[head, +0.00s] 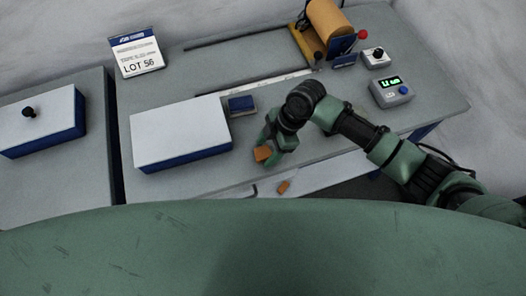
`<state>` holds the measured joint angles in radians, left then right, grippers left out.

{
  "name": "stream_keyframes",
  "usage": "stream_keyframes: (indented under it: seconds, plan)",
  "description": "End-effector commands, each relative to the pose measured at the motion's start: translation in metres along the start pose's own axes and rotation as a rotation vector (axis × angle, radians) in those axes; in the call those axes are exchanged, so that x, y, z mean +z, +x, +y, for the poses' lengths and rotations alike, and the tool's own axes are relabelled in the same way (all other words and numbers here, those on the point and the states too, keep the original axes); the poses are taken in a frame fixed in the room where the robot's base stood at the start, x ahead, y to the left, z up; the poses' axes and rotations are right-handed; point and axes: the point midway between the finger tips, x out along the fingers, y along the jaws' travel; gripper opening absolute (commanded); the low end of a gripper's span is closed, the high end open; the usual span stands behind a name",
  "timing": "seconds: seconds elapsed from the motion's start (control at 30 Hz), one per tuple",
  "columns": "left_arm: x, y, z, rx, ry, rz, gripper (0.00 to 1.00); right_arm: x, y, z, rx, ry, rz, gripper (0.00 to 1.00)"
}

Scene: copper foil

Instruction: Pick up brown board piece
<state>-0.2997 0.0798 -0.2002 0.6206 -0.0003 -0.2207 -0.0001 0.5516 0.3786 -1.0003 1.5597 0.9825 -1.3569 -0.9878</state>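A small brown board piece (262,154) shows at the fingertips of my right gripper (268,147). The fingers sit against its sides and appear closed on it, above the grey table just right of the white-topped box. A second, smaller brown piece (284,186) lies at the table's front side, below and right of the gripper and apart from it. My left gripper is not in view.
A white-topped blue box (181,132) stands left of the gripper, with a small dark blue block (241,105) behind it. A copper-coloured roll (329,27) on a stand, a knob box (376,57) and a display box (391,92) stand at the back right. A LOT 56 sign (137,53) stands back left.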

Motion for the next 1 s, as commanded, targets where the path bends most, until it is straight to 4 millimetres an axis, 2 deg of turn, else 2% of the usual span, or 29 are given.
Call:
stream_keyframes:
  seconds: [0.03,0.1,0.2,0.47,0.67,0.77,0.87,1.0]
  plan:
    - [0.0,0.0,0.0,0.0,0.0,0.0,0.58,0.0,0.0,0.0,0.0,0.0,0.0,0.42]
    - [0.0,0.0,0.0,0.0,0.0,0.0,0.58,0.0,0.0,0.0,0.0,0.0,0.0,0.23]
    - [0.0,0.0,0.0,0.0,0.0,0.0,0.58,0.0,0.0,0.0,0.0,0.001,0.0,0.0]
    - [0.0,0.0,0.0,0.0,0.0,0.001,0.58,0.0,-0.001,0.001,0.001,0.0,0.0,0.0]
    - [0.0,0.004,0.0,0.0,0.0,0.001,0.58,-0.005,-0.014,0.002,0.003,-0.001,0.001,0.0]
    - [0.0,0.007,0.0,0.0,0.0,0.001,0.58,-0.011,-0.029,0.002,0.006,-0.003,0.0,0.0]
    - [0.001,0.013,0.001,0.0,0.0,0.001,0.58,-0.021,-0.052,0.002,0.007,-0.005,0.0,0.0]
    - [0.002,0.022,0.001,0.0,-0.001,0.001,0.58,-0.038,-0.092,0.002,0.008,-0.005,0.0,0.0]
